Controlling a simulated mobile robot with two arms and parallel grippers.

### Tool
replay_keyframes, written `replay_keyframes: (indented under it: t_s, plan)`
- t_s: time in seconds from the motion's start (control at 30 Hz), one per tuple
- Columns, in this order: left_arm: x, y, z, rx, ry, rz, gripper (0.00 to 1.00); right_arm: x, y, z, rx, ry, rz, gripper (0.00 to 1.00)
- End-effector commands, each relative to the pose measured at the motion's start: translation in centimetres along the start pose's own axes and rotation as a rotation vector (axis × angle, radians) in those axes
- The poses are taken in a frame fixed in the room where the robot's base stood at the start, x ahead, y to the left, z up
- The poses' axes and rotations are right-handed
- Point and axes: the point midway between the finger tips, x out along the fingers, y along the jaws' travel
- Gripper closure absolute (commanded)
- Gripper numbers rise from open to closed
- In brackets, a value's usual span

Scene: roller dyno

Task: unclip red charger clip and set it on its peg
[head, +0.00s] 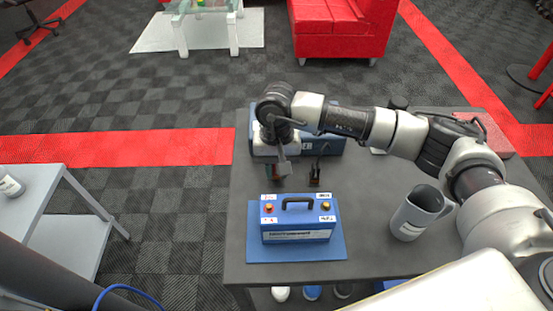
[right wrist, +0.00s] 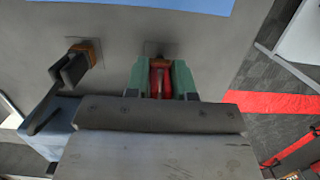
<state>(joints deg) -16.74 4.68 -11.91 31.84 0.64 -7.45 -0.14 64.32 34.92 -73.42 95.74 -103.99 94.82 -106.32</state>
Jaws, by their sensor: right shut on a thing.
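My right gripper (head: 274,176) is just behind the blue battery (head: 298,236) in the head view, pointing down at the table. In the right wrist view its green-padded fingers (right wrist: 160,82) are shut on the red charger clip (right wrist: 160,76). The clip is by a small square base plate (right wrist: 154,48); the peg is mostly hidden, and I cannot tell whether the clip rests on it. The black clip (head: 315,176) stands to the right on its own mount, also seen in the right wrist view (right wrist: 72,68). No clip is on the battery's terminals. My left gripper is out of view.
The blue charger (head: 331,147) stands behind the clips, partly hidden by my arm. The battery sits on a blue mat (head: 256,252). A red pad (head: 487,138) lies at the back right. The table's left strip is clear.

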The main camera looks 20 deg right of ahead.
Motion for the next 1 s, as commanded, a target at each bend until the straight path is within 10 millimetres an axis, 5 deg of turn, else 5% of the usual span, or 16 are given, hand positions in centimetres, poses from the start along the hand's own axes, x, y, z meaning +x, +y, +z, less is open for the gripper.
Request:
replay_keyframes:
  t_s: [1.0]
  plan:
    - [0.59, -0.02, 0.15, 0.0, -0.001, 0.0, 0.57, -0.05, -0.07, 0.2, 0.0, 0.0, 0.0, 0.99]
